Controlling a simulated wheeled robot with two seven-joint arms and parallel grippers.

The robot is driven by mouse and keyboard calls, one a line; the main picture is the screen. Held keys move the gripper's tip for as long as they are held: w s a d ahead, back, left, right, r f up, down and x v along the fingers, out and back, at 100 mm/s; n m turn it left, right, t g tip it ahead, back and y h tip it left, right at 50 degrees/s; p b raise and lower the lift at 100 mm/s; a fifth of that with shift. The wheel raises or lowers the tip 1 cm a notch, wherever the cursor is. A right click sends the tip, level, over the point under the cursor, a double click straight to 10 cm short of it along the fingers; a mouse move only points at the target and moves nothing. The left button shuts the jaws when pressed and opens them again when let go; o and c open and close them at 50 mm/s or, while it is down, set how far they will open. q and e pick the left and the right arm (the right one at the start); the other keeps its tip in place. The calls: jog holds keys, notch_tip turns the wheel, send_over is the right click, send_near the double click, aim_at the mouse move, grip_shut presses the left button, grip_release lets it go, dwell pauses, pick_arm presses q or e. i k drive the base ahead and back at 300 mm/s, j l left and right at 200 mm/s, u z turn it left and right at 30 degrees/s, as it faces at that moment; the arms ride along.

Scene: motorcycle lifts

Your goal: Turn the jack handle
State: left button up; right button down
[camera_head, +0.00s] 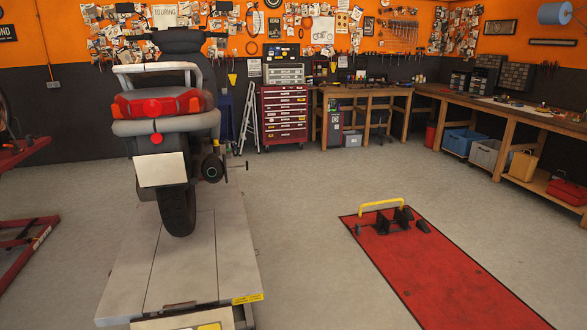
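A yellow bar handle (382,205) stands on a black clamp-like fixture (394,221) at the far end of a flat red lift platform (440,275), right of centre. It is the clearest handle in view, but I cannot tell whether it is the jack handle. A thin dark bar with a crosspiece (236,167) sticks out to the right of the motorcycle (160,126), and I cannot tell what it belongs to. Neither of my grippers shows in the head view.
The motorcycle stands on a grey lift platform (235,245) at left. Part of a red lift (30,240) shows at the left edge. Open floor (305,220) lies between the platforms. A red tool chest (284,117) and workbenches (365,90) line the back and right walls.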

aim_at(247, 169)
jog(key=i+l+u, duration=0.2)
jog(key=i+l, duration=0.2)
jog(key=l, duration=0.2)
jog(key=i+l+u, duration=0.1)
jog(key=l, duration=0.25)
jog(key=i+l+u, duration=0.1)
jog(key=i+l, duration=0.15)
jog(key=i+l+u, duration=0.1)
jog(key=l, duration=0.3)
jog(key=i+l+u, duration=0.1)
jog(key=l, duration=0.3)
jog(key=i+l+u, duration=0.1)
jog(key=i, duration=0.35)
jog(key=i+l+u, duration=0.15)
jog(key=i, duration=0.3)
jog(key=i+l+u, duration=0.1)
jog(key=i+l, duration=0.2)
jog(key=i+l+u, duration=0.15)
jog(key=i+l, duration=0.15)
jog(key=i, duration=0.25)
jog(key=i+l, duration=0.9)
jog(key=i, duration=0.25)
jog(key=j+u, duration=0.05)
